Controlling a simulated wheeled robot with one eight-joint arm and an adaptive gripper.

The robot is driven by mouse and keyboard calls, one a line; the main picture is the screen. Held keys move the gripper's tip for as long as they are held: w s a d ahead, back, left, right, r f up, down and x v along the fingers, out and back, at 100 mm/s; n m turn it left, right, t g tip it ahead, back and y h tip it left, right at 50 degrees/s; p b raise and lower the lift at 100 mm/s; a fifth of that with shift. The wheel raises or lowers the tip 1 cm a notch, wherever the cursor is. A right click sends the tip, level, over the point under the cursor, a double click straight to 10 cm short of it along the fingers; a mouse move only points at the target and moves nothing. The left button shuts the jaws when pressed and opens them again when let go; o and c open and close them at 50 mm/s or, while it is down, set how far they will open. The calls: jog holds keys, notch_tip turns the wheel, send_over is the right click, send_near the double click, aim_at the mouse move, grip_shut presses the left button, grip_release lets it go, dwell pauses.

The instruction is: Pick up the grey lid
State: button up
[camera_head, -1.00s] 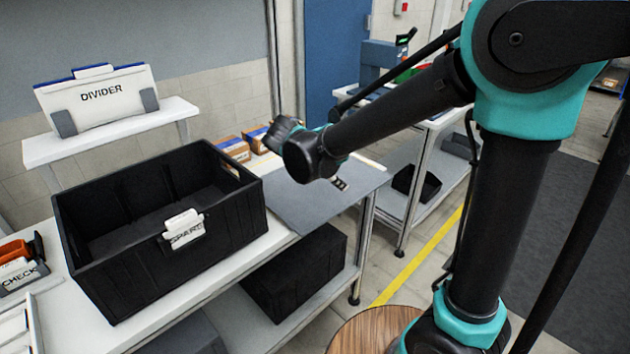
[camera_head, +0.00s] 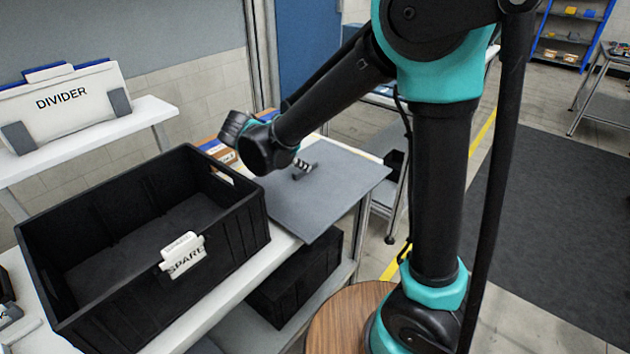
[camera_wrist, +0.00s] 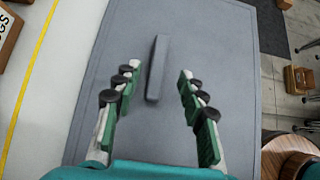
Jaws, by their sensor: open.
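The grey lid (camera_head: 338,187) lies flat at the right end of the white bench, partly over its front edge, in the head view. In the wrist view the flat grey lid (camera_wrist: 215,50) fills the middle, with a raised bar handle (camera_wrist: 157,68) on it. My gripper (camera_wrist: 158,85) is open, its green and black fingers on either side of the handle, apart from it. The handle also shows in the head view, small and dark, beside my wrist. My arm hides the lid's left back part there. How high the fingertips are above the lid I cannot tell.
A black open crate (camera_head: 165,290) with a SPARE tag (camera_head: 182,254) stands left of the lid. A DIVIDER panel (camera_head: 62,100) sits on a raised white shelf behind it. Brown boxes (camera_head: 215,150) stand behind my wrist. Another black crate (camera_head: 295,280) is on the lower shelf.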

aim_at(317, 178)
jog(key=shift+x, duration=1.95)
jog(key=shift+a, duration=0.1)
jog(key=shift+c, duration=0.6)
grip_shut()
